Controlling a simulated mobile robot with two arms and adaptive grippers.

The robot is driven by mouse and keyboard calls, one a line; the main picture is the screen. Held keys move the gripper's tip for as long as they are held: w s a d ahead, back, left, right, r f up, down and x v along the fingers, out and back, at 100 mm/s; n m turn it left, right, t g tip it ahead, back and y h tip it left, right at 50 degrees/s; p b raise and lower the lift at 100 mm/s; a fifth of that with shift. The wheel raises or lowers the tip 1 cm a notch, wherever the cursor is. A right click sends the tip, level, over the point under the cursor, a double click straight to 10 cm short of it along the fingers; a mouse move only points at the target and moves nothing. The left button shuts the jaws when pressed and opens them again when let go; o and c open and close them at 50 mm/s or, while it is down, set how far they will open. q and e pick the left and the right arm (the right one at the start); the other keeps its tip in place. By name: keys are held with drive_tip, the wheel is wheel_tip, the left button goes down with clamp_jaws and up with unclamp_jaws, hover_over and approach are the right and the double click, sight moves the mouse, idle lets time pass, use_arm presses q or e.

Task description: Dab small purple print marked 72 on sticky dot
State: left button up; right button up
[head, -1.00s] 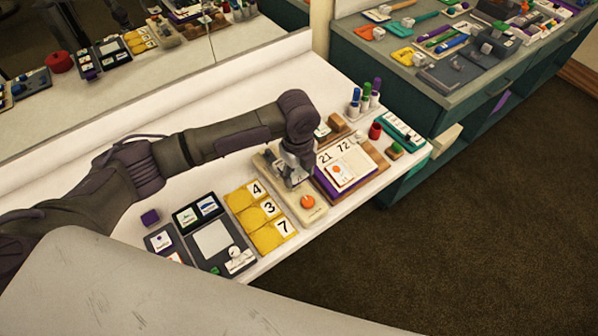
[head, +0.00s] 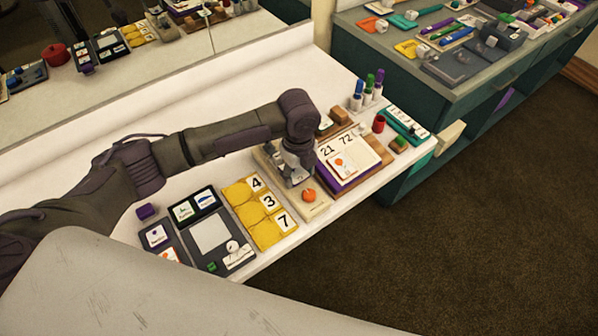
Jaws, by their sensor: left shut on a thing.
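My left gripper (head: 296,180) is over the cream board (head: 314,209), just behind the orange round piece (head: 309,195) at its front end. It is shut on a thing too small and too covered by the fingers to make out. Right of it, the numbers 21 and 72 (head: 345,139) stand on a cream-faced pad (head: 368,153) with a purple edge, on a wooden board. A small card with an orange mark (head: 341,166) lies on the pad. I cannot make out a purple print or tell which spot is the sticky dot. My right gripper is not in view.
Yellow cards marked 4, 3 and 7 (head: 268,202) lie left of the cream board, beside dark trays (head: 211,228). A small purple block (head: 146,211) sits further left. Capped bottles (head: 368,92), a red cup (head: 379,123) and a teal strip (head: 407,125) stand behind.

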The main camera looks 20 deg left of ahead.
use_arm(q)
drive_tip(key=shift+f, duration=0.2)
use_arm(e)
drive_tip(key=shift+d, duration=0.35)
use_arm(q)
drive_tip(key=shift+f, duration=0.3)
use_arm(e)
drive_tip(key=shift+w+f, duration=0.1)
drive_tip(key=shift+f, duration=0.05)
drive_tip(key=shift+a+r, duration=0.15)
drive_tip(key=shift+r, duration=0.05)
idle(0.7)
use_arm(q)
drive_tip(key=shift+s+f, duration=0.1)
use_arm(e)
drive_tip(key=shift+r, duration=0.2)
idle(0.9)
use_arm(q)
wheel_tip(320, 180, up, 6)
drive_tip(key=p, duration=0.6)
drive_tip(key=shift+p, duration=0.4)
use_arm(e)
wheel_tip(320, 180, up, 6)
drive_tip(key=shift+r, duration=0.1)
